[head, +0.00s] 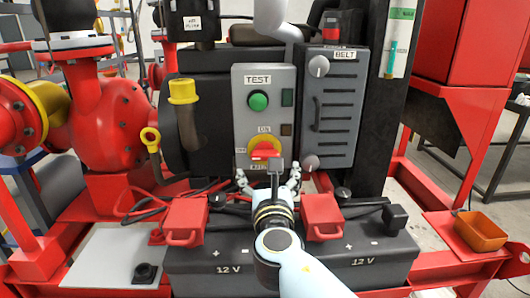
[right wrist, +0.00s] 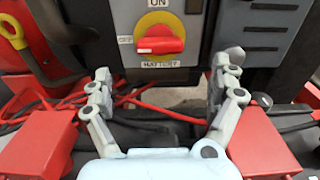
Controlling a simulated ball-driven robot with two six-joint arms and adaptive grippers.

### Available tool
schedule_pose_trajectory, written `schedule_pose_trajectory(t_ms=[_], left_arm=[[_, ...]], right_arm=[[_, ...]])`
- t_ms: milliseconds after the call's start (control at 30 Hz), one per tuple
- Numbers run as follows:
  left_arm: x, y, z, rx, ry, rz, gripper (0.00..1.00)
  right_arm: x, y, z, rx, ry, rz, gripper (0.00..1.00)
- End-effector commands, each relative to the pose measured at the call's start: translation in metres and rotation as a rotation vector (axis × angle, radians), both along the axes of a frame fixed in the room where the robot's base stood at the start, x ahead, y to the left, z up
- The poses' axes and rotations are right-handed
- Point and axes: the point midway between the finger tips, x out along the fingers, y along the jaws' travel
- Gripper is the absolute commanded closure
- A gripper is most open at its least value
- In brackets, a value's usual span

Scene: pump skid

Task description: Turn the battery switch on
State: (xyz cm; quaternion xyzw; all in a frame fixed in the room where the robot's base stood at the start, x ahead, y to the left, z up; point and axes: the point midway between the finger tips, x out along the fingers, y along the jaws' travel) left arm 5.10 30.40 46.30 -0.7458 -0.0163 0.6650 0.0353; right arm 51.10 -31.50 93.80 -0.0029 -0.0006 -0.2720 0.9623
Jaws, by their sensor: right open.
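The battery switch (head: 264,150) is a red knob on a yellow round plate, low on the grey control panel (head: 241,115). In the right wrist view the red knob (right wrist: 158,39) lies crosswise, its left end towards the OFF label (right wrist: 125,40); an ON label (right wrist: 160,3) is above and BATTERY below. My right gripper (head: 268,178) is open and empty, just below and in front of the switch. In the right wrist view its two fingers (right wrist: 158,88) stand apart, below the knob and not touching it. My left gripper is not in view.
Two 12 V batteries (head: 214,254) with red terminal covers (head: 185,221) sit below the panel. A green TEST button (head: 258,101) is above the switch, and a BELT guard (head: 330,112) is to its right. Red cables (right wrist: 160,110) run behind the fingers.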

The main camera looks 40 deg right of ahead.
Motion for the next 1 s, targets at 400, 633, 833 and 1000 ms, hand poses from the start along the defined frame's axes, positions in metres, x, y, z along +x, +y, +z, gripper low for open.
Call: schedule_pose_trajectory(t_ms=[400,633,833,1000], left_arm=[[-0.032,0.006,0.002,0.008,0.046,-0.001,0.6],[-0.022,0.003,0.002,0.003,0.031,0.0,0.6],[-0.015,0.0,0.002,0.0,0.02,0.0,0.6],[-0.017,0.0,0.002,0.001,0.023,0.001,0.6]], right_arm=[[0.068,-0.042,0.0,0.002,-0.001,0.001,0.08],[0.082,-0.051,-0.001,0.004,0.0,0.001,0.08],[0.083,-0.052,-0.001,0.005,-0.001,0.001,0.08],[0.083,-0.051,0.0,0.005,-0.001,0.001,0.22]])
